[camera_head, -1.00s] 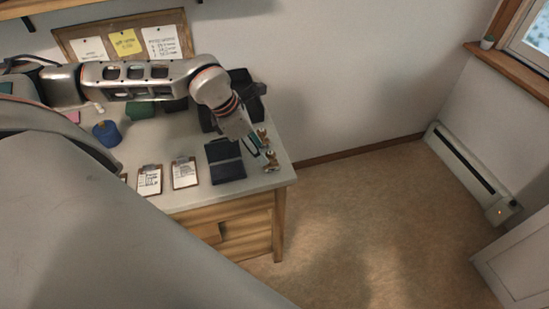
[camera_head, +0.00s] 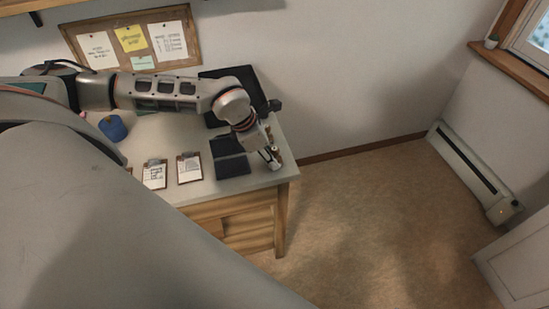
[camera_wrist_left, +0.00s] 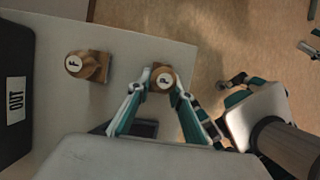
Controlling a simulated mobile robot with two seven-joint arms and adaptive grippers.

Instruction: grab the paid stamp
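Two small wooden stamps with round lettered tops show in the left wrist view. The one marked P, taken as the paid stamp (camera_wrist_left: 162,77), is between the teal fingers of my left gripper (camera_wrist_left: 162,84). The stamp marked F (camera_wrist_left: 76,64) stands apart on the desk to the left. In the head view my left gripper (camera_head: 269,157) is low over the desk's right end. My right gripper is not clearly seen; a teal and grey mechanism shows beyond the desk edge in the wrist view.
The desk (camera_head: 209,196) ends close beside the stamps. A black tray or pad marked OUT (camera_wrist_left: 14,100) lies left of them. Clipboards (camera_head: 190,168) and a blue round object (camera_head: 112,128) are further left. The floor to the right is clear.

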